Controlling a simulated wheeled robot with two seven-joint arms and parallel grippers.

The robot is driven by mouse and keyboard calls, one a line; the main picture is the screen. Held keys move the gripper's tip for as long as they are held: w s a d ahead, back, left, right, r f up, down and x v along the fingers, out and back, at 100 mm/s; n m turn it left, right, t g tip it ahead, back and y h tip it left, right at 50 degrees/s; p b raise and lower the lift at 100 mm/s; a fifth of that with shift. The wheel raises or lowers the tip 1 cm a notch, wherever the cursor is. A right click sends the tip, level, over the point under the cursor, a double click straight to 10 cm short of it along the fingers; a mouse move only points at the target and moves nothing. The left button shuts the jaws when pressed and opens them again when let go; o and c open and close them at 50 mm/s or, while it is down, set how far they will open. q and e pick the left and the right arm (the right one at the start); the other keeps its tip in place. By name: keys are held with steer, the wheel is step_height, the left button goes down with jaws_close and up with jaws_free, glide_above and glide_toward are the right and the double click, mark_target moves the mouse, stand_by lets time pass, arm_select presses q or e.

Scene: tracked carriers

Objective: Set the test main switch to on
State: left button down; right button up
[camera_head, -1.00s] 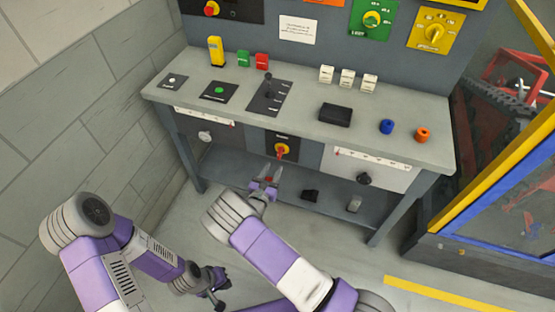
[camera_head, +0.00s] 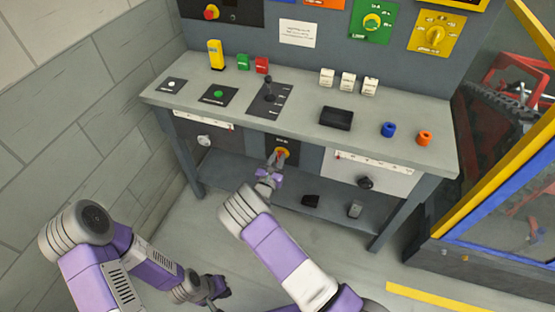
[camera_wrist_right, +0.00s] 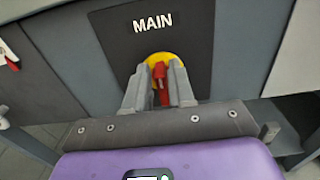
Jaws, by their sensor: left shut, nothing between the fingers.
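The main switch is a yellow disc (camera_head: 281,151) with a red handle on a dark panel under the bench top. In the right wrist view the panel reads MAIN, and the red handle (camera_wrist_right: 159,73) looks roughly upright; its setting cannot be read. My right gripper (camera_wrist_right: 161,72) has one grey finger on each side of the handle; whether they press on it is not clear. It also shows in the head view (camera_head: 275,162), in front of the switch. My left gripper (camera_head: 217,303) is shut and empty, low at the bottom of the head view, away from the bench.
The bench top (camera_head: 215,115) carries a black lever, a black tray (camera_head: 336,117) and coloured blocks. A shelf (camera_head: 240,180) runs below. A yellow-framed enclosure (camera_head: 490,143) stands right.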

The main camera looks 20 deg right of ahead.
jaws_close()
steer(key=shift+m, duration=0.3)
steer(key=m, duration=0.3)
steer(key=d+m+b, duration=0.1)
steer(key=m, duration=0.2)
steer(key=s+f+m, duration=0.1)
steer(key=m, duration=0.3)
steer(key=shift+d+b, duration=0.2)
steer(key=shift+b, duration=0.15)
steer(key=m+b, duration=0.1)
steer(key=m, duration=0.2)
steer(key=shift+d+f+b, duration=0.15)
steer(key=shift+f+b, duration=0.1)
steer(key=shift+b, duration=0.15)
steer(key=shift+f+m+b, duration=0.15)
steer(key=shift+m+b, duration=0.15)
steer(key=shift+m, duration=0.75)
steer(key=shift+f+m+b, duration=0.1)
steer(key=shift+m+b, duration=0.2)
steer(key=shift+m, duration=0.75)
